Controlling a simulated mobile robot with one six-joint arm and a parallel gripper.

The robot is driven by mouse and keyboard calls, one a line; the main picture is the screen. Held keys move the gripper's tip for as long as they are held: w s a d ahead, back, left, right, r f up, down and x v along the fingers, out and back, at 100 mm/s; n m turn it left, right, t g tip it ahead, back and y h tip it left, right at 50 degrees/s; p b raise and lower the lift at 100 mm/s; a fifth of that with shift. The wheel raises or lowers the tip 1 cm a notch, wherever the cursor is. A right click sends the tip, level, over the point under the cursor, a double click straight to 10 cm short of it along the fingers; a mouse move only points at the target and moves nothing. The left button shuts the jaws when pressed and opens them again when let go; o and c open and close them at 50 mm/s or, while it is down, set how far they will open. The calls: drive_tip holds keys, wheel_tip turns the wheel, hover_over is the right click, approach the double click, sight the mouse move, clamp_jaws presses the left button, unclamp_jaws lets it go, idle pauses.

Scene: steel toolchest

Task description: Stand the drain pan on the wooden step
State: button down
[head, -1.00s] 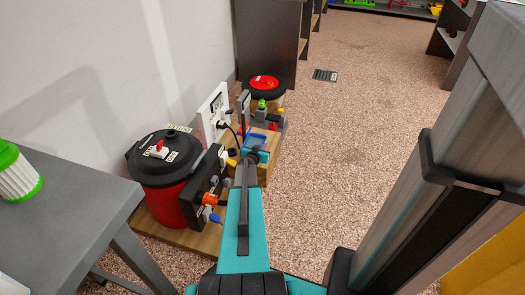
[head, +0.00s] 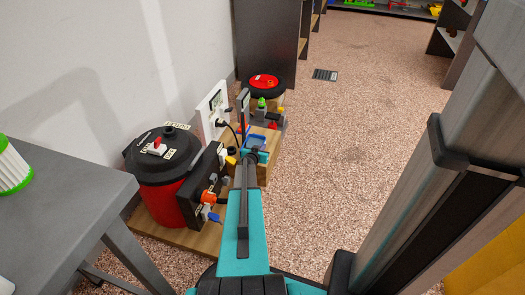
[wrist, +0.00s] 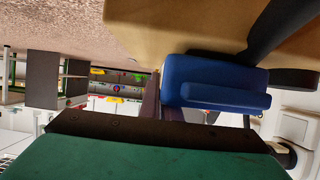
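A blue tray-like thing, which I take as the drain pan (head: 256,140), shows beyond my arm in the head view, at the wooden step (head: 265,172). In the wrist view, which looks upside down, the blue pan (wrist: 215,82) is close and large. It lies against the tan wood of the step (wrist: 170,28); I cannot tell whether it rests on it. My gripper (head: 252,156) is right at the pan's near side. My own arm hides the fingertips, so I cannot tell whether they are shut on the pan.
A red drum with a black lid (head: 165,151) and a dark panel with coloured knobs (head: 208,185) stand left of my arm. A white socket board (head: 213,110) and a red-topped black disc (head: 265,83) are behind. A grey table (head: 65,205) is at left. Carpet at right is clear.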

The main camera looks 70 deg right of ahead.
drive_tip(key=shift+f, duration=0.35)
drive_tip(key=c, duration=2)
unclamp_jaws()
drive_tip(key=shift+r, duration=0.1)
drive_tip(key=shift+p+v, duration=0.4)
drive_tip(key=shift+v, duration=0.55)
drive_tip(key=shift+p+v, duration=1.05)
drive_tip(key=shift+v, duration=1.75)
